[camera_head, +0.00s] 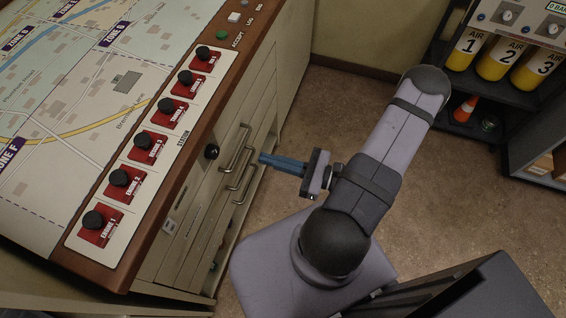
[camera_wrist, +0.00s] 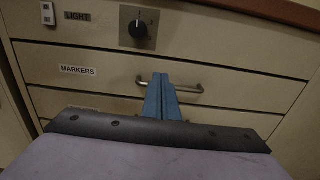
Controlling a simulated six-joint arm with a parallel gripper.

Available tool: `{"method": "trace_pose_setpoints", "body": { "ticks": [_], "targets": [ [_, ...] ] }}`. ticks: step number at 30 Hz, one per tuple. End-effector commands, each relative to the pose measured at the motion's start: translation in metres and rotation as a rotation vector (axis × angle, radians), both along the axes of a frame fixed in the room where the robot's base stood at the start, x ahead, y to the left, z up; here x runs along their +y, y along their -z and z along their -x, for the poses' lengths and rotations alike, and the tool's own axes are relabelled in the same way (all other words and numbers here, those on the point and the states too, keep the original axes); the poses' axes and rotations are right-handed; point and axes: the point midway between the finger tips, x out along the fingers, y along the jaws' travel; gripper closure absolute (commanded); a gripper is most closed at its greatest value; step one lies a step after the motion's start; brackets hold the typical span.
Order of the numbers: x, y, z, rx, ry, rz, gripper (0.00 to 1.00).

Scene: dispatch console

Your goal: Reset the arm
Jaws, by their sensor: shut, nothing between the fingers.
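My gripper (camera_head: 264,158) has blue fingers that are shut with nothing between them. In the head view it hangs over the floor to the right of the console's drawer front, pointing left toward the drawer handles. In the wrist view its closed fingers (camera_wrist: 160,78) point at the drawer labelled MARKERS (camera_wrist: 95,72) and overlap the middle of its metal handle (camera_wrist: 190,89). I cannot tell whether they touch the handle. The drawers look closed. A black rotary knob (camera_wrist: 138,28) sits above that drawer, near a LIGHT label (camera_wrist: 77,16).
The console's map top (camera_head: 125,80) carries a row of red engine tokens (camera_head: 148,147) with black knobs. A green button (camera_head: 222,35) and a white one (camera_head: 234,18) are at its far end. A shelf with yellow air cylinders (camera_head: 497,60) stands at upper right. The floor (camera_head: 310,105) is clear.

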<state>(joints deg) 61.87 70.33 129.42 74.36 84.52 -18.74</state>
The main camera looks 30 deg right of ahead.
Motion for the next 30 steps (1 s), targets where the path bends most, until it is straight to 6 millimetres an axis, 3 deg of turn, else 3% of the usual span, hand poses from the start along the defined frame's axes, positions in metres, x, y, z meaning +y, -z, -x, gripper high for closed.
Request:
{"method": "trace_pose_setpoints", "body": {
  "ticks": [9,20,26,30],
  "targets": [
    [-0.021,0.000,0.020,0.000,0.002,0.001,1.00],
    [-0.023,0.000,0.024,0.001,-0.001,0.001,1.00],
    [-0.008,-0.006,0.028,-0.002,-0.109,0.052,1.00],
    [0.017,-0.014,0.042,-0.007,-0.321,0.163,1.00]
  ]
}}
